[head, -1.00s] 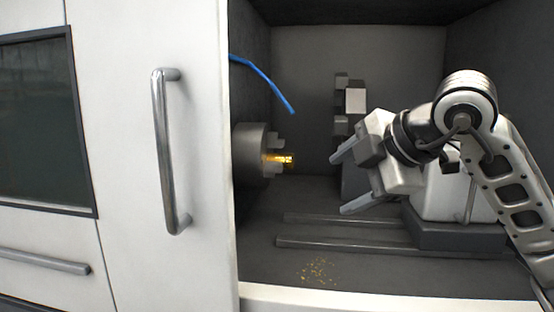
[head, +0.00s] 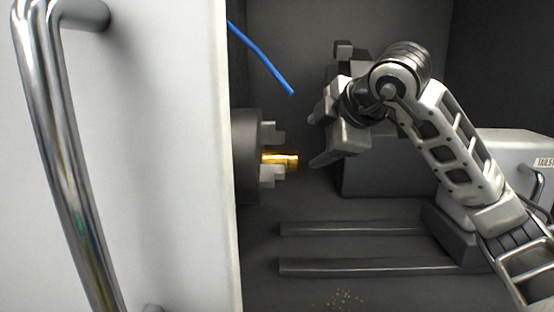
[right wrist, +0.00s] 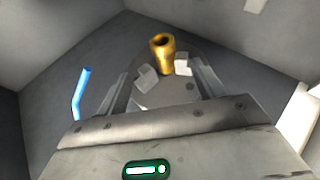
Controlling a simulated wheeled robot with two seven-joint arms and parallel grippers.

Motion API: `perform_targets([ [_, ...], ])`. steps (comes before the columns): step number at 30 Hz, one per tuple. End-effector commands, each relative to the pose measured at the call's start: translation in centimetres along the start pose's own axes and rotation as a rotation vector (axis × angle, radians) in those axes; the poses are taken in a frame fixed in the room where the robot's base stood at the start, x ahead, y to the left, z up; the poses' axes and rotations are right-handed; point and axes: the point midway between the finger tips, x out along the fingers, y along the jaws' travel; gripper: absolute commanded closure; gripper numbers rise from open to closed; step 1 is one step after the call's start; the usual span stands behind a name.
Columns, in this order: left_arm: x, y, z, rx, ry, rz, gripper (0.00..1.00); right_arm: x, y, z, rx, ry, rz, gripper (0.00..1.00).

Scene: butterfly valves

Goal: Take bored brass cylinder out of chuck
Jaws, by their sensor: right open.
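The bored brass cylinder (head: 281,160) sticks out to the right from the chuck (head: 247,155) on the left wall of the machine, between the chuck jaws. In the right wrist view the brass cylinder (right wrist: 162,52) shows its dark bore at the near end, with the pale jaws around its base. My right gripper (head: 315,138) is open and empty, just right of the cylinder's free end and apart from it. In the right wrist view its fingers lie on either side, nearer the camera than the cylinder. My left gripper is not in view.
A blue hose (head: 262,58) hangs above the chuck. Two rails (head: 370,229) run along the floor, with brass chips (head: 345,299) in front. A tailstock (head: 520,165) stands at the right. The white door (head: 165,150) with its metal handle borders the opening's left.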

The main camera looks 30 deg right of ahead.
Motion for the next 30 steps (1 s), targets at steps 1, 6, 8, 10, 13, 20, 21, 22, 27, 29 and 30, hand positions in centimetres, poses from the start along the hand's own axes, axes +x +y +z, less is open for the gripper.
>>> perform_targets([
  [1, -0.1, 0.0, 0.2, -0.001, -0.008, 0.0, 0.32, 1.2, -0.1, 0.0, 0.001, 0.0, -0.007, 0.32],
  [6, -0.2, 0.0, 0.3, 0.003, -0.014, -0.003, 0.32, 4.2, 0.0, -0.1, 0.001, 0.0, -0.004, 0.32],
  [8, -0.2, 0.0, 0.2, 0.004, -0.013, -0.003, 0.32, 4.8, 0.0, -0.1, 0.0, 0.001, -0.003, 0.32],
  [10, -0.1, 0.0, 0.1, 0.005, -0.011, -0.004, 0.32, 5.2, 0.0, -0.1, -0.001, 0.0, -0.001, 0.32],
  [13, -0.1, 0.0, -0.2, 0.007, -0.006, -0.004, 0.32, 5.8, -0.1, -0.1, -0.001, 0.001, -0.002, 0.32],
  [20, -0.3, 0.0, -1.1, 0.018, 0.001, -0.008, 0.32, 9.0, -0.5, -0.2, 0.0, 0.001, -0.004, 0.32],
  [21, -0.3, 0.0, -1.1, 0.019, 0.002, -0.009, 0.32, 9.6, -0.5, -0.2, 0.001, 0.0, -0.004, 0.32],
  [22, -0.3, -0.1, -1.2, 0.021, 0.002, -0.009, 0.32, 9.9, -0.5, -0.2, 0.001, 0.001, -0.003, 0.32],
  [27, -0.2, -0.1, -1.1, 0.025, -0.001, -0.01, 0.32, 10.7, -0.5, -0.2, -0.001, 0.001, 0.0, 0.32],
  [29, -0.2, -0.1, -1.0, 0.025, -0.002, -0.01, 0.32, 10.7, -0.5, -0.2, -0.001, 0.001, 0.0, 0.32],
  [30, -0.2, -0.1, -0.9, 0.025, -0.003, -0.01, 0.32, 10.7, -0.6, -0.2, -0.001, 0.001, 0.0, 0.32],
])
